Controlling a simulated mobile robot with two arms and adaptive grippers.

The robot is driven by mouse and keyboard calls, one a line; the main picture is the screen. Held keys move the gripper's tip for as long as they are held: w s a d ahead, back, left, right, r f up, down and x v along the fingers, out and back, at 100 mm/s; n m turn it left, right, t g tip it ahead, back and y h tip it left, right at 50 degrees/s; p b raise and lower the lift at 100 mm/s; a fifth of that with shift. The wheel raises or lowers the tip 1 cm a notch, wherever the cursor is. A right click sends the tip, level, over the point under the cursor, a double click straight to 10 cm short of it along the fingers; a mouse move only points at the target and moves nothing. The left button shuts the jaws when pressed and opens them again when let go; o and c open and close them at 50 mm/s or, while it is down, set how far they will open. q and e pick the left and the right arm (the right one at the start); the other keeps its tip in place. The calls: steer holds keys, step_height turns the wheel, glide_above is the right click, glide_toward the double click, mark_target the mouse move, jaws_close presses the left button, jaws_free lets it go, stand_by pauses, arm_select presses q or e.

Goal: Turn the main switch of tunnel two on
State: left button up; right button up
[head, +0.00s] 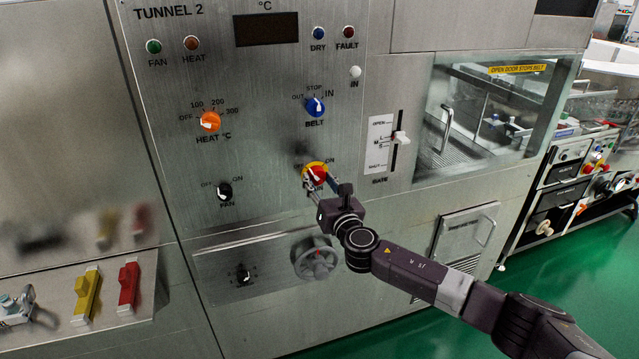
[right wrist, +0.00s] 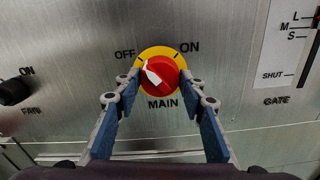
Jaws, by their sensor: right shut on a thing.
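The main switch of tunnel two is a red knob (head: 316,173) on a yellow round plate, low on the steel panel marked TUNNEL 2. In the right wrist view the red knob (right wrist: 161,77) sits above the word MAIN, between OFF at upper left and ON at upper right. Its white pointer is tilted up and left, toward the OFF side. My right gripper (head: 320,182) is at the knob, with its fingertips on both sides of it; in the right wrist view the gripper (right wrist: 160,84) is shut on it. My left gripper is not in view.
An orange heat knob (head: 209,122), a blue belt knob (head: 315,106) and a black fan knob (head: 224,191) are on the same panel. A gate slider (head: 400,138) is to the right. A round handwheel (head: 316,258) is below the main switch.

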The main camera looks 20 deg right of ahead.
steer(key=m+b, duration=0.1)
steer(key=m, duration=0.2)
steer(key=shift+f+m, duration=0.15)
steer(key=shift+m, duration=0.15)
steer(key=m, duration=0.4)
steer(key=shift+m+b, duration=0.3)
steer(key=shift+b, duration=0.1)
steer(key=m, duration=0.4)
steer(key=shift+m+b, duration=0.3)
steer(key=shift+m, duration=1.8)
steer(key=o, duration=1.2)
steer(key=shift+c, duration=0.2)
steer(key=shift+s, duration=0.15)
